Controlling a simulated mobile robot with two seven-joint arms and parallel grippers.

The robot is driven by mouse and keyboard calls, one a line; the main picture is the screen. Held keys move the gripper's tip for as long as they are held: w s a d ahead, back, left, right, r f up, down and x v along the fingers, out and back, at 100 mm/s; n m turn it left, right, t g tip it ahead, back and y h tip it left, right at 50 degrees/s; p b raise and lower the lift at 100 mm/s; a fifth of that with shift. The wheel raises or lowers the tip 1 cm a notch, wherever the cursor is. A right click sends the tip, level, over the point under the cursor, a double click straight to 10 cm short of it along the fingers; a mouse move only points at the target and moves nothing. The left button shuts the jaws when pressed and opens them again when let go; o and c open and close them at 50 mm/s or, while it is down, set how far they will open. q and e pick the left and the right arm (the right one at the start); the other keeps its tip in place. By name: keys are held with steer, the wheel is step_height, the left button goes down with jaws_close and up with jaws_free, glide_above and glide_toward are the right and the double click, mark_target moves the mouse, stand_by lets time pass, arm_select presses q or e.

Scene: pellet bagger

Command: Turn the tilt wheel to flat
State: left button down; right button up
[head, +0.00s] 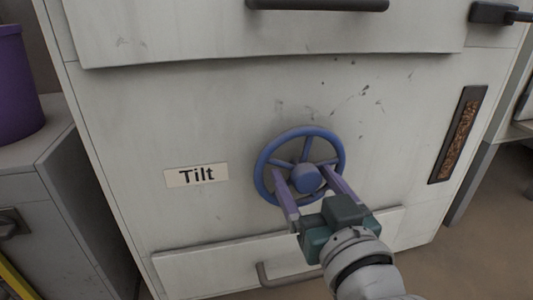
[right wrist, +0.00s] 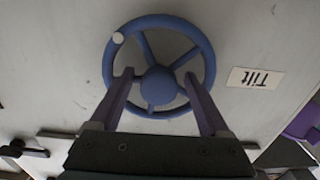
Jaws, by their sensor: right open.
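The blue tilt wheel (head: 302,133) stands out from the white machine front, right of a "Tilt" label (head: 196,174). It has several spokes and a round hub. My right gripper (head: 302,180) is open, with its two purple fingers spread on either side of the hub. The fingertips overlap the wheel's lower part in the head view; whether they touch it I cannot tell. My left gripper is not in view.
Below the wheel is a panel with a grey handle (head: 263,276). Above is a dark bar handle (head: 318,4). A narrow window with brown pellets (head: 459,134) is at the right. A purple bin (head: 15,85) stands on a grey cabinet at the left.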

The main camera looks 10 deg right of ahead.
jaws_close()
stand_by(0.6)
